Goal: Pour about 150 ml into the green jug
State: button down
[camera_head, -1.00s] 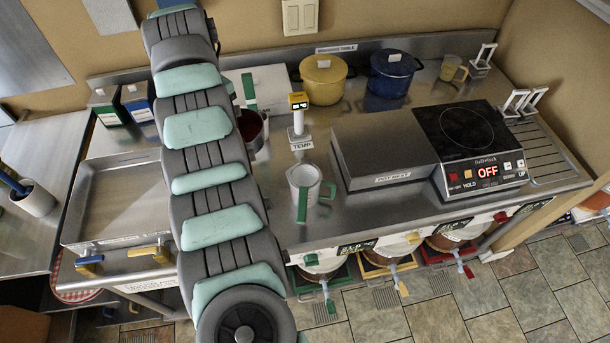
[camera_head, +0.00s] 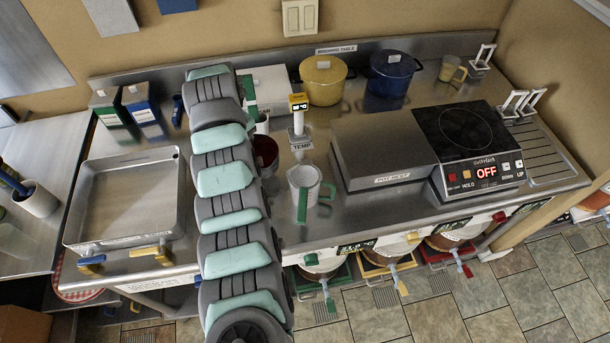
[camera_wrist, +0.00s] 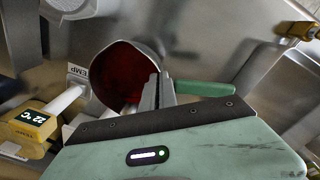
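The green jug, a pale jug (camera_head: 302,178) with green handle parts, stands upright on the steel counter in front of the TEMP probe; its inside looks pale. A metal pot (camera_head: 265,155) of dark red liquid is right beside my arm, left of the jug. In the wrist view the pot (camera_wrist: 120,75) fills the middle, nearly level, with a green handle (camera_wrist: 205,89) to its right. My gripper (camera_wrist: 158,92) has its grey fingers close together where the handle meets the pot, and appears shut on it. In the head view my arm hides the gripper.
The TEMP probe (camera_head: 298,122) stands behind the jug, close to the pot. A POT REST block (camera_head: 383,150) and a hob reading OFF (camera_head: 468,145) are at right. A steel tray (camera_head: 125,205) is at left. Yellow (camera_head: 323,82) and blue (camera_head: 390,75) pots stand behind.

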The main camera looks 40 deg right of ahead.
jog(key=shift+s+d+r+t, duration=0.15)
jog(key=shift+s+d+t, duration=0.15)
jog(key=shift+s, duration=0.1)
jog(key=shift+s+a+r+p, duration=0.1)
jog(key=shift+s+r+p, duration=0.1)
jog(key=shift+p, duration=0.15)
jog(key=shift+s+d+t, duration=0.2)
jog(key=shift+t, duration=0.1)
jog(key=shift+s+d+r+t+y, duration=0.25)
jog(key=shift+s+r+t, duration=0.2)
jog(key=shift+s+t, duration=0.25)
jog(key=s+r+t+y+b, duration=0.1)
jog(key=s+r+t+b, duration=0.1)
jog(key=s+r+t, duration=0.1)
jog(key=shift+s+d+r+t, duration=0.3)
jog(key=shift+s+d+r, duration=0.2)
jog(key=shift+s, duration=0.55)
